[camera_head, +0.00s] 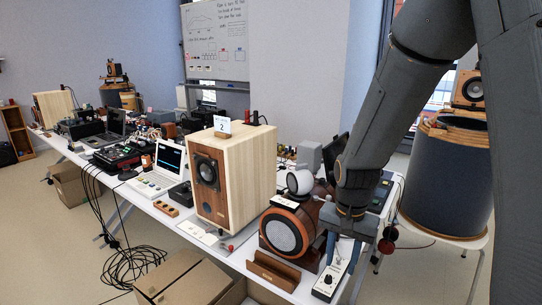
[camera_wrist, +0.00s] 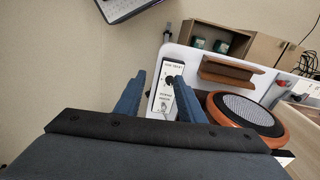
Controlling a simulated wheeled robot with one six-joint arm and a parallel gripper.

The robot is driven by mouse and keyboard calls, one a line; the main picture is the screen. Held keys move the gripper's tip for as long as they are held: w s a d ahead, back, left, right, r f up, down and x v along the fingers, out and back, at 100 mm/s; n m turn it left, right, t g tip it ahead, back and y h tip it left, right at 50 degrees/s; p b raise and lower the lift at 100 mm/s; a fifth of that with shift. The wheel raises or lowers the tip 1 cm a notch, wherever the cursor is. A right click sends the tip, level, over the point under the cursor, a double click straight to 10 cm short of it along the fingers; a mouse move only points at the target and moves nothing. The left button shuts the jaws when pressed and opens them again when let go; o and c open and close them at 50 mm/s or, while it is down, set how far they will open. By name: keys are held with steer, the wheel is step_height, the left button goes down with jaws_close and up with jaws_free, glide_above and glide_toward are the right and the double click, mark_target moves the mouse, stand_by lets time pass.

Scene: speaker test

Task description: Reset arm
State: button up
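My gripper (camera_head: 343,250) hangs at the end of my arm over the right end of the long table (camera_head: 240,262). In the wrist view my gripper (camera_wrist: 160,77) has its two blue fingers apart, with nothing held between them. A white control box (camera_head: 328,283) with a black knob lies on the table below the fingers. The white control box (camera_wrist: 168,88) shows past the gap between the fingertips in the wrist view, partly hidden by a finger.
A round orange-rimmed speaker (camera_head: 284,232) stands left of my gripper, near a brown wooden holder (camera_head: 273,270). A large wooden speaker (camera_head: 235,175) stands farther left. A dark cylindrical speaker (camera_head: 445,185) stands on a stool at right. Cardboard boxes (camera_head: 175,278) and cables lie on the floor.

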steer(key=s+r+n, duration=0.3)
steer(key=s+n, duration=0.3)
steer(key=s, duration=0.5)
steer(key=shift+d+r+t, duration=0.15)
steer(key=shift+d+t, duration=0.15)
